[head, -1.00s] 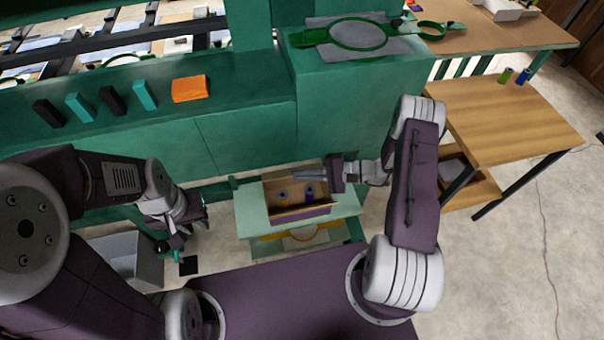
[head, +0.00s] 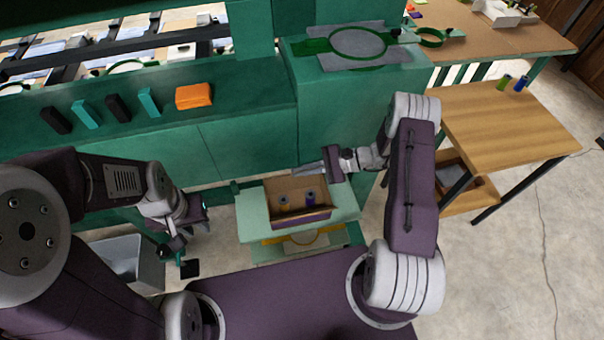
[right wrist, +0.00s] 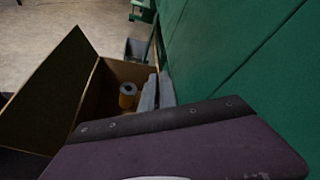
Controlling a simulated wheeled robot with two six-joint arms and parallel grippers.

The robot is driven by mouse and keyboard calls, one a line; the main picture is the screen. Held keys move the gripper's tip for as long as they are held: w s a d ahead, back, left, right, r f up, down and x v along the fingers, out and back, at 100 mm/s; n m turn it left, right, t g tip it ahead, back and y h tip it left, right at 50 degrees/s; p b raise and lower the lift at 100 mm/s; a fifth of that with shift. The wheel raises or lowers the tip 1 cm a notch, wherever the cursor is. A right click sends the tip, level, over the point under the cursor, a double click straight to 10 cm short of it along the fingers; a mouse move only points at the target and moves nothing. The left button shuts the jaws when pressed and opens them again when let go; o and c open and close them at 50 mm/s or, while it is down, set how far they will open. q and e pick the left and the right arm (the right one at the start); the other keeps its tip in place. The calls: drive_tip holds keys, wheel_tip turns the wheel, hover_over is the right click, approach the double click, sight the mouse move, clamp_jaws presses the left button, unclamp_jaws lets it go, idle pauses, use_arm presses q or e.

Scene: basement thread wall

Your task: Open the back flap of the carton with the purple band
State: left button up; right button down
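The carton (head: 270,201) stands open-topped on a pale green stand, with the purple band (head: 304,219) on its front. Two spools (head: 310,199) are inside; one yellow spool (right wrist: 127,95) shows in the right wrist view. A large flap (right wrist: 48,92) stands tilted up on the carton's side away from the green wall. My right gripper (head: 308,168) is at the carton's back edge; its grey fingers (right wrist: 157,92) look close together, between carton and wall. The back flap's exact angle is unclear. My left gripper (head: 178,250) hangs left of the stand, away from the carton; its fingers are too small to judge.
The pale green stand (head: 252,229) is close to the green cabinet wall (head: 240,150). A grey bin (head: 150,270) is at lower left. A wooden table (head: 510,120) stands at right.

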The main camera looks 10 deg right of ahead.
drive_tip(key=shift+w+r+m+g, duration=0.25)
drive_tip(key=shift+w+m+g, duration=0.25)
drive_tip(key=shift+w+m, duration=0.15)
drive_tip(key=c, duration=1.6)
unclamp_jaws()
drive_tip(key=shift+c, duration=0.2)
drive_tip(key=v, duration=0.9)
drive_tip(key=shift+r, duration=0.15)
